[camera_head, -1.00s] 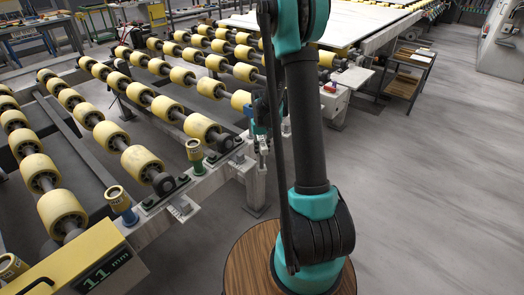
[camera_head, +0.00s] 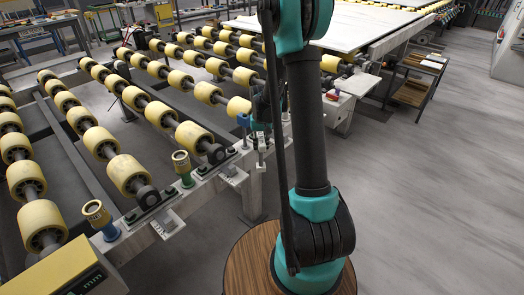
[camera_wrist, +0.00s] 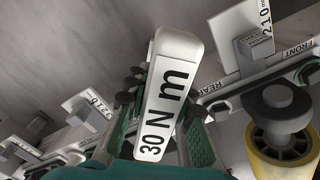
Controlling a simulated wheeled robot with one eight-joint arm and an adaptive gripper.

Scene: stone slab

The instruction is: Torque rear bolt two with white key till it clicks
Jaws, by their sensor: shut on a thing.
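In the wrist view a white key (camera_wrist: 168,88) marked "30 N m" stands between the teal fingers of my gripper (camera_wrist: 160,122), which is shut on it. The key's working end is hidden. Beside it, a bearing plate (camera_wrist: 262,88) carries the words "REAR" and "FRONT". The key covers some dark fittings behind it, and I cannot tell whether it touches a bolt or which one. In the head view my gripper (camera_head: 261,122) is at the roller frame's edge, partly hidden by my arm.
Rows of yellow rollers (camera_head: 127,174) fill the left. A blue holder (camera_head: 101,220) and a green holder (camera_head: 182,168) stand on the frame's edge. White tabs marked "2 1 0" (camera_wrist: 246,34) stick out from the frame.

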